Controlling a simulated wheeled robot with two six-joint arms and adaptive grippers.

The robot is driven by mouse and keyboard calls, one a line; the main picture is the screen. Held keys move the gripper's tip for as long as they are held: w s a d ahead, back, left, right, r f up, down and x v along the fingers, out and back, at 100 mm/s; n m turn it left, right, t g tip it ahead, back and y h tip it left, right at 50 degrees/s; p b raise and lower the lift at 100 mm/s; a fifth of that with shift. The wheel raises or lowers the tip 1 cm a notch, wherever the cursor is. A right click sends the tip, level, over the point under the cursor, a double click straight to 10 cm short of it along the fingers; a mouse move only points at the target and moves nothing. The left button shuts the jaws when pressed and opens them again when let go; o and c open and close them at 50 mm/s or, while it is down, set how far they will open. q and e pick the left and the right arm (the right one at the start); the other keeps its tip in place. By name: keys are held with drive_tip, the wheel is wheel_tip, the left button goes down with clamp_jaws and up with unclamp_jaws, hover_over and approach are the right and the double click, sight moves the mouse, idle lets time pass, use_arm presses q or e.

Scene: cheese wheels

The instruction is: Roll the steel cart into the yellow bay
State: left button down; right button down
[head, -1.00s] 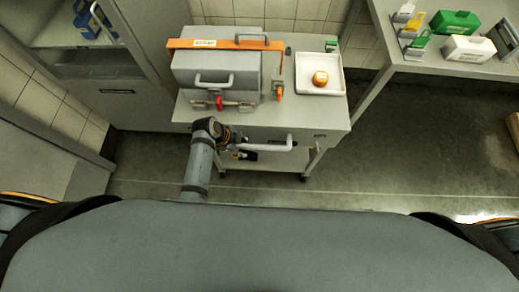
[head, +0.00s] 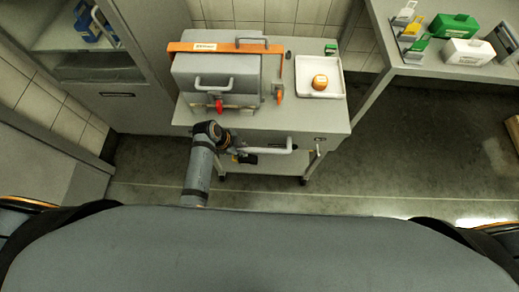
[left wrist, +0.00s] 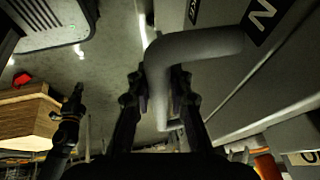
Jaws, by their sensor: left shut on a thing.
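The grey steel cart (head: 318,125) stands against the tiled wall in the head view. Its pale bar handle (head: 275,149) sticks out from the front side. My left gripper (head: 236,149) is at the handle's left end, its arm coming up from below. In the left wrist view my left gripper (left wrist: 160,92) is shut on the bent grey handle (left wrist: 205,45), with a finger on each side of the tube. My right gripper is not in view. I cannot make out a yellow bay in any view.
On the cart are a grey box with an orange bar (head: 225,47) and a white tray (head: 308,91) holding an orange ball (head: 320,82). A table (head: 400,66) stands at right, a cabinet (head: 125,92) at left. Floor (head: 420,150) right of the cart is open.

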sight(248, 139)
use_arm(q)
drive_tip(key=shift+w, duration=0.15)
idle(0.4)
drive_tip(key=shift+w+b, duration=0.4)
drive_tip(key=shift+w, duration=1.55)
drive_tip(key=shift+w, duration=0.1)
drive_tip(key=shift+w+r, duration=0.1)
drive_tip(key=shift+w, duration=0.3)
drive_tip(key=shift+w+b, duration=0.75)
drive_tip(key=shift+w, duration=0.75)
